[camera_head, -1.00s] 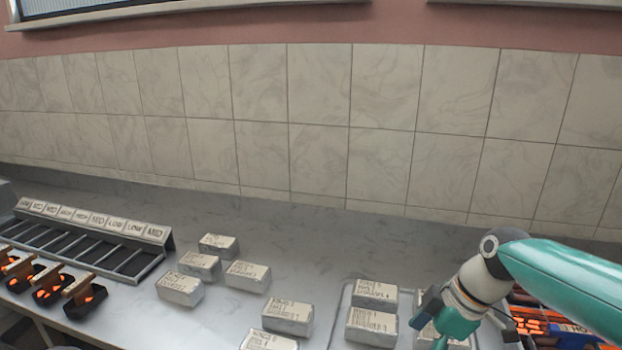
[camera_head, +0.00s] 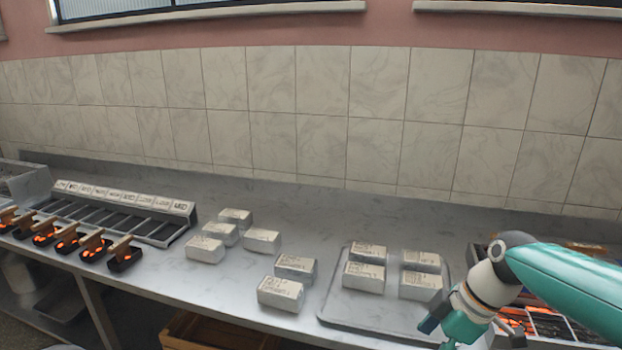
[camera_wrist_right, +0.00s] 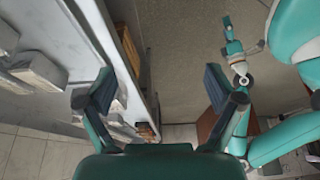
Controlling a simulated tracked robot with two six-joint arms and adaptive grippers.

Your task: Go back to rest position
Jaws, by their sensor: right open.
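My right gripper (camera_head: 436,331) is at the lower right of the head view, over the front right of a grey tray (camera_head: 338,313). In the right wrist view my right gripper (camera_wrist_right: 160,93) has its two dark-padded fingers spread wide, with nothing between them. The counter edge and the floor show past the fingers. A smaller teal arm, which seems to be my left one, shows at the upper right of that view; whether its gripper is open or shut is unclear. My left gripper is not seen in the head view.
The tray holds several pale labelled blocks (camera_head: 365,275); more blocks (camera_head: 262,241) stand left of it. A labelled rack (camera_head: 130,222) and several glowing orange pieces (camera_head: 122,254) are at the left. A crate (camera_head: 548,322) is behind my right arm. A wooden box (camera_head: 215,333) sits below the counter.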

